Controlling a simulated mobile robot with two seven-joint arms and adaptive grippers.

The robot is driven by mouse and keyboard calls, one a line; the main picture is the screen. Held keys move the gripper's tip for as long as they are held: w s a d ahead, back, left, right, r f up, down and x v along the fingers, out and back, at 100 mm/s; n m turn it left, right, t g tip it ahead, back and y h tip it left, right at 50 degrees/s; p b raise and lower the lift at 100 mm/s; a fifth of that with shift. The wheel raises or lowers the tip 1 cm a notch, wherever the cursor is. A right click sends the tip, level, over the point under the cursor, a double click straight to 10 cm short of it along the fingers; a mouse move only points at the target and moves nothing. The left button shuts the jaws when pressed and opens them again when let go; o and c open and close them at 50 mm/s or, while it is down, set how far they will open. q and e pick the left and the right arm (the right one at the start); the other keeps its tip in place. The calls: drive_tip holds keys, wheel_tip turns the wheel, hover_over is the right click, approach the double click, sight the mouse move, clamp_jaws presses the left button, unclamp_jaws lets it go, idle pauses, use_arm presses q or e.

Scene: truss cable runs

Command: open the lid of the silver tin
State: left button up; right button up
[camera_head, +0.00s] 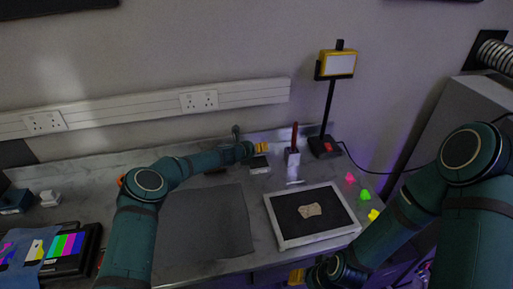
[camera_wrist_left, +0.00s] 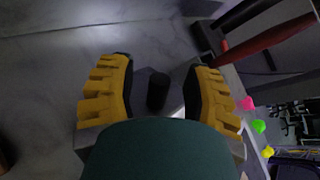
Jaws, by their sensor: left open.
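A small box with a silver side and a dark top, likely the silver tin (camera_head: 260,169), stands on the bench right below my left gripper (camera_head: 256,149). Its lid looks shut, but the gripper partly hides it. In the left wrist view my left gripper (camera_wrist_left: 160,90) has its yellow fingers spread wide. A short dark cylinder (camera_wrist_left: 157,88) shows between them, touching neither finger; I cannot tell whether it is a knob on the lid. My right gripper (camera_head: 297,276) is low at the front, partly hidden, away from the tin; its opening does not show.
A red-handled tool stands in a pale holder (camera_head: 292,157) right of the tin, with a lamp (camera_head: 329,146) beyond. A framed black tray (camera_head: 283,230) holds a beige piece. Pink, green (camera_head: 365,195) and yellow bits lie at the right. A grey mat (camera_head: 205,230) lies clear.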

use_arm(q)
drive_tip(key=shift+s+a+r, duration=0.15)
drive_tip(key=shift+s+a, duration=0.2)
drive_tip(key=shift+s, duration=0.1)
drive_tip(key=v, duration=1)
drive_tip(key=shift+s+r, duration=0.25)
drive_tip(key=shift+s, duration=0.1)
drive_tip(key=shift+a, duration=0.1)
drive_tip(key=shift+c, duration=0.5)
